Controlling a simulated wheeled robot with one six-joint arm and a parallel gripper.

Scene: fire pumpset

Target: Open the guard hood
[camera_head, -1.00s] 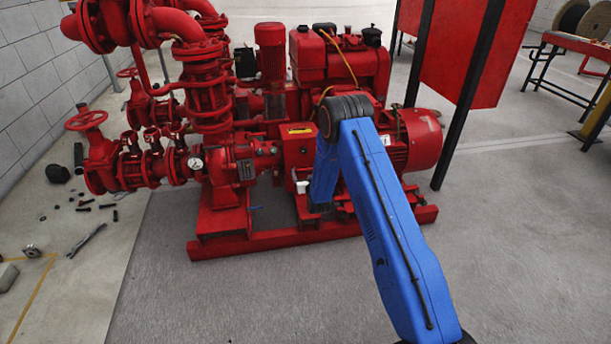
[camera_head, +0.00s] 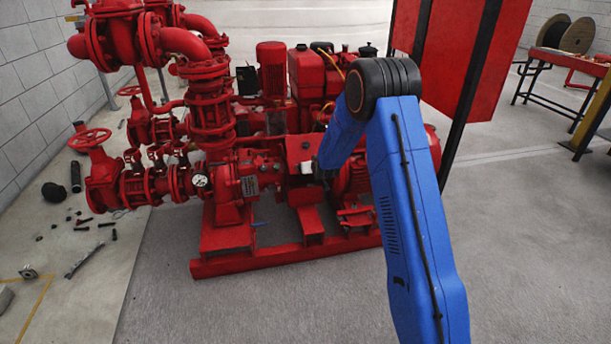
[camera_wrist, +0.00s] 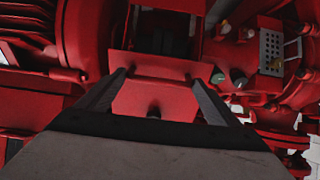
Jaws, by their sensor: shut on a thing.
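The guard hood (camera_head: 300,147) is a red box-like cover in the middle of the pumpset, between the pump and the motor. In the head view its near face looks tilted up, and a bracket shows below it. In the wrist view a red plate (camera_wrist: 155,98), which looks like part of the hood, lies between the two dark fingers. My gripper (camera_wrist: 160,82) is shut on it. In the head view only a pale bit of my gripper (camera_head: 308,167) shows at the hood's edge; my blue arm hides the rest.
The red pump and pipework (camera_head: 210,110) stand close on the left, with a handwheel (camera_head: 90,138). The red motor (camera_head: 355,178) is partly behind my arm. The red base rail (camera_head: 290,258) runs along the front. Loose parts lie on the floor at left; the floor in front is clear.

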